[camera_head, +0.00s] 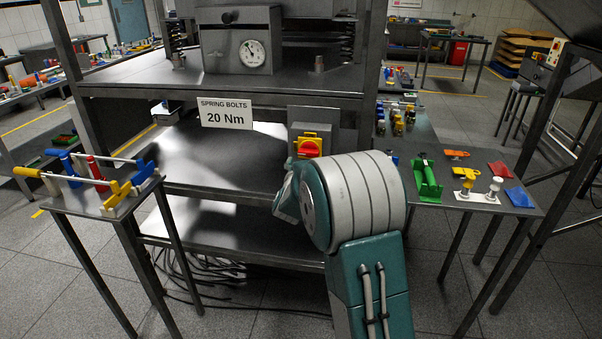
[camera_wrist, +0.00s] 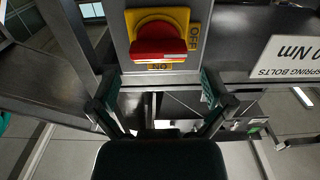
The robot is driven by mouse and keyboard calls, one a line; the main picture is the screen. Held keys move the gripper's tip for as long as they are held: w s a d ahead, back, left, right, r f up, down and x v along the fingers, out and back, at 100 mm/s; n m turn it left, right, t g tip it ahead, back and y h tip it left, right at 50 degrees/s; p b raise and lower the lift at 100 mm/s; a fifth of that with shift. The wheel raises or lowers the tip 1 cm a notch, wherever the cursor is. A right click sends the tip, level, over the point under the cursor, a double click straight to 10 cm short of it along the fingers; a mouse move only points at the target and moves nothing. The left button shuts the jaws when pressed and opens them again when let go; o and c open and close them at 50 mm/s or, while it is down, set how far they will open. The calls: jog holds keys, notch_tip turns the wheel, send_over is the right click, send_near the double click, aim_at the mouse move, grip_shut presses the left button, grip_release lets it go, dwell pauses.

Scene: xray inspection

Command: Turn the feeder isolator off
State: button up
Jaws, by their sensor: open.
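The feeder isolator is a red rotary knob (camera_head: 309,148) on a yellow plate, mounted on a grey box (camera_head: 327,120) at the front of the steel press frame. In the wrist view, which is upside down, the red knob (camera_wrist: 157,43) sits on its yellow plate (camera_wrist: 183,18), with OFF at the picture's right and ON below. I cannot tell the knob's exact pointing direction. My gripper (camera_wrist: 161,77) is open and empty, its two fingers spread wide, just short of the knob and apart from it. In the head view my arm hides most of the gripper.
A sign reading SPRING BOLTS 20 Nm (camera_head: 225,114) hangs left of the isolator. Steel shelves (camera_head: 225,160) lie behind and below. A left side table (camera_head: 85,203) holds coloured tools; a right table (camera_head: 452,200) holds a green holder, tags and small parts.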

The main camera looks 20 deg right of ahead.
jog(key=v, duration=0.7)
jog(key=shift+a, duration=0.1)
